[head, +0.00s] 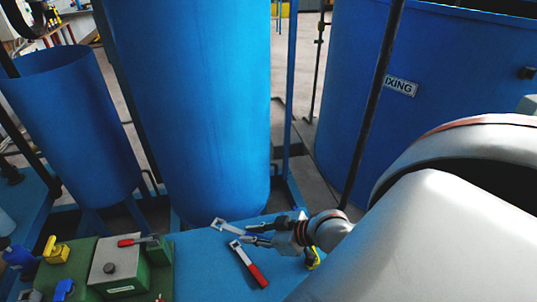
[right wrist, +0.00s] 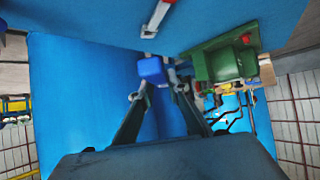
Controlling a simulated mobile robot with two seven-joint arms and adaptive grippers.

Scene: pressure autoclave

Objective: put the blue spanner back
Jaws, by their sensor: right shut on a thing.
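My right gripper (head: 250,233) is shut on the blue spanner, above the blue bench surface. The spanner's pale metal end (head: 228,226) sticks out to the left of the fingers in the head view. Its blue handle (right wrist: 151,70) shows as a block at the fingertips (right wrist: 155,88) in the right wrist view; the rest of it is hidden there. A red-handled spanner (head: 249,264) lies on the bench just below the gripper in the head view; it also shows at the top of the right wrist view (right wrist: 157,18). My left gripper is not in view.
A green box (head: 149,262) with a red-handled lever (head: 137,241) and yellow (head: 55,250) and blue parts stands left on the blue bench (head: 200,265). Tall blue tanks (head: 190,110) stand behind, a large one (head: 350,110) at right. A yellow item (head: 314,259) lies below my wrist.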

